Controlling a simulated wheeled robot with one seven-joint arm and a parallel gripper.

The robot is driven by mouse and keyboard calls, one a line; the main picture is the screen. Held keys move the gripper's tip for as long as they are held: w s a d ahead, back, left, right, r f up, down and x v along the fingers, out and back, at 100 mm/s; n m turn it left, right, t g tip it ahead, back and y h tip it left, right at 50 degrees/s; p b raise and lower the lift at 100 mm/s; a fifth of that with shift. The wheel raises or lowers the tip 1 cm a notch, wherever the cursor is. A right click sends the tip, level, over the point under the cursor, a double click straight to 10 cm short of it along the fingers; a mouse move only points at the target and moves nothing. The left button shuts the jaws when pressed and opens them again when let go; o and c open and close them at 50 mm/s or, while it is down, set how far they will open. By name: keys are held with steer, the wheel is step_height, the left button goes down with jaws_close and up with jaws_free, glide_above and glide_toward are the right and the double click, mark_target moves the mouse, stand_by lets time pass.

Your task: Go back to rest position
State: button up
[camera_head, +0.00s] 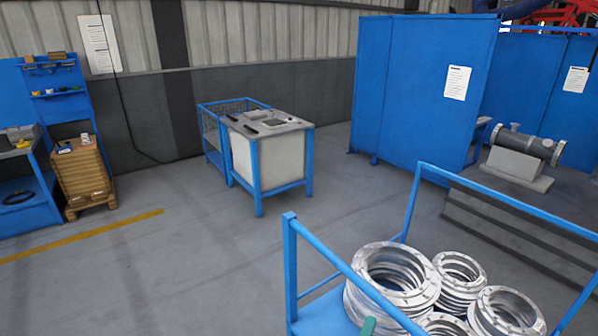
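My gripper is not in view, and I cannot tell whether it holds anything. A flanged shell (526,146), a grey pipe with round flanges at its ends, rests on a pale block (515,168) at the right. A blue cart (291,262) in the right foreground carries several stacks of metal flange rings (395,272). A small green piece shows at the bottom edge in front of the cart; I cannot tell what it is.
A blue-framed work table (258,165) stands at centre back. Tall blue panels (420,90) stand at right. A blue workbench (25,205) and a loaded pallet (82,175) stand at left. The grey floor (170,260) between is clear, with a yellow line (85,236).

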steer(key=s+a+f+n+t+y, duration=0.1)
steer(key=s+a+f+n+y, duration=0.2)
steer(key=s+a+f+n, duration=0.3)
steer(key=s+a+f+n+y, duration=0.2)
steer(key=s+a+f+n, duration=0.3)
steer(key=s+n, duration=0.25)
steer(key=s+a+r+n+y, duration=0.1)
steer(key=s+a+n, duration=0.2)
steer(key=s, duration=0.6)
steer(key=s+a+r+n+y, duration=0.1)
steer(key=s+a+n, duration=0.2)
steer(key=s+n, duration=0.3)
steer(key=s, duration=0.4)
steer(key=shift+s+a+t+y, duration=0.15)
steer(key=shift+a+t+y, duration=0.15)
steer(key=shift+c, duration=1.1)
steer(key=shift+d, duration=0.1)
